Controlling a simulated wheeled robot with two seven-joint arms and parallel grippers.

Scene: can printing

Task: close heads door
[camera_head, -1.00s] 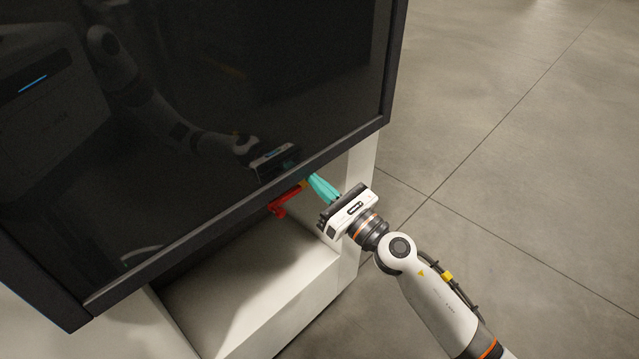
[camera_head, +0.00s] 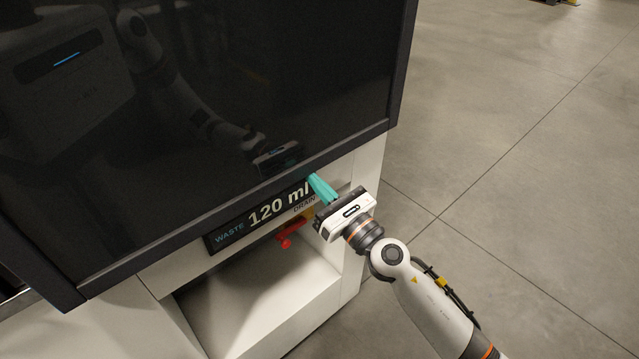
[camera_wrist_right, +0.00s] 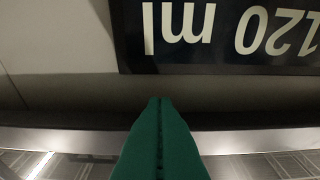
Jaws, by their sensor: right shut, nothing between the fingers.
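The heads door (camera_head: 220,90) is a large dark glossy panel with a black frame, filling the upper left of the head view. Its lower edge hangs above a white machine front. My right gripper (camera_head: 318,184) has teal fingers, shut with nothing between them, at the door's lower edge near its right corner. In the right wrist view the shut fingers (camera_wrist_right: 160,140) point at the door's frame edge (camera_wrist_right: 60,140), with the display above; whether they touch the frame I cannot tell. My left gripper is not in view; a reflected arm shows in the door.
A black display (camera_head: 262,216) reading "WASTE 120 ml" and "DRAIN" sits under the door. A red handle (camera_head: 291,235) sticks out below it, left of my right gripper. A white recess (camera_head: 260,300) opens beneath.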

